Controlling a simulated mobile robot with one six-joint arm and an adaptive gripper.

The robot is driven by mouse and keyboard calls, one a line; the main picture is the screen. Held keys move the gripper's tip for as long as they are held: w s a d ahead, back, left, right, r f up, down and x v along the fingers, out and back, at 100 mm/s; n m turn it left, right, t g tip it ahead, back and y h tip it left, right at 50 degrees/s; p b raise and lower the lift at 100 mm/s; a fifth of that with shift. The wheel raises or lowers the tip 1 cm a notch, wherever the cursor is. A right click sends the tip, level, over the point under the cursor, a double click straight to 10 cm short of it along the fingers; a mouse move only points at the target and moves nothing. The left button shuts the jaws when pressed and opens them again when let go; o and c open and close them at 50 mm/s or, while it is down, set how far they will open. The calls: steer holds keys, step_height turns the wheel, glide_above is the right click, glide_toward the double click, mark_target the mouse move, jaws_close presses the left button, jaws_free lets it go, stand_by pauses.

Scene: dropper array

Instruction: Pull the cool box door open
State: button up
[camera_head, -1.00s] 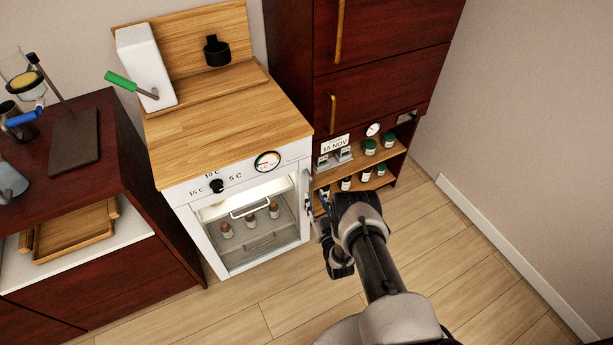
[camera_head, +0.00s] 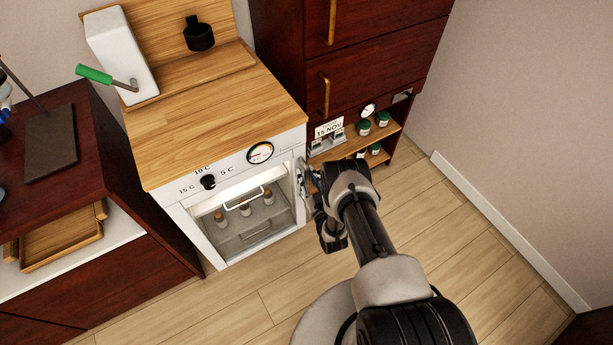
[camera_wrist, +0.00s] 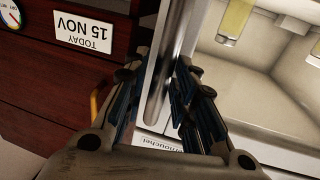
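The white cool box (camera_head: 180,200) stands under a wooden top, and its lit inside (camera_head: 230,212) shows. In the wrist view, the door's metal handle (camera_wrist: 164,75) runs between the two fingers of my gripper (camera_wrist: 165,85). The finger contact is partly hidden.
Small bottles (camera_head: 245,210) stand inside the cool box. A dark red cabinet (camera_head: 380,60) with a shelf of jars (camera_head: 365,127) is at the right. Another dark red cabinet (camera_head: 110,280) is at the left. The wooden floor (camera_head: 260,290) in front is clear.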

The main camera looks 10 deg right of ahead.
jaws_close()
stand_by(0.3)
